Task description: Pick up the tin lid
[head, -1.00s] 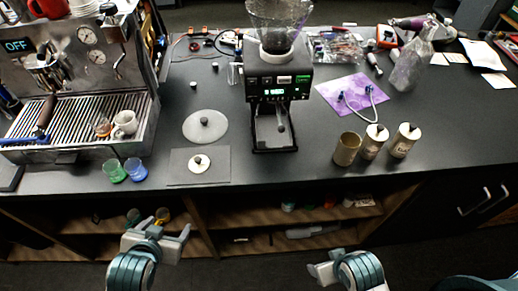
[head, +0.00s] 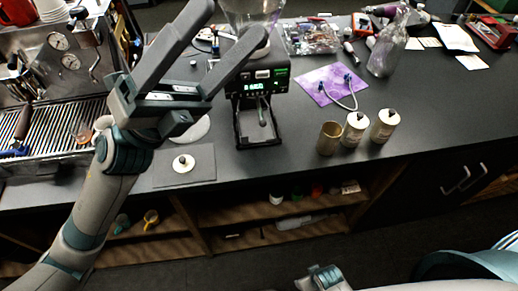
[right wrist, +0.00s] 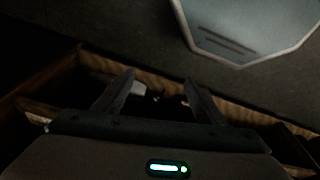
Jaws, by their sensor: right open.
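A small cream lid (head: 183,162) with a dark knob lies on a grey mat (head: 205,172) near the counter's front edge. To the right stand an open, lidless tin (head: 329,138) and two cream tins with knobbed lids, one in the middle (head: 355,129) and one at the right (head: 384,126). My left gripper (head: 232,22) is raised over the counter, its two long fingers spread and empty, nearer the camera than the grinder. My right gripper (right wrist: 159,88) is open and empty in the dark right wrist view, facing the lower shelves. In the head view only part of the right arm shows at the bottom.
A grinder (head: 258,118) stands behind the mat. A larger translucent disc (head: 203,130) is mostly hidden by my left gripper. An espresso machine (head: 45,160) is at left. The counter right of the tins is clear.

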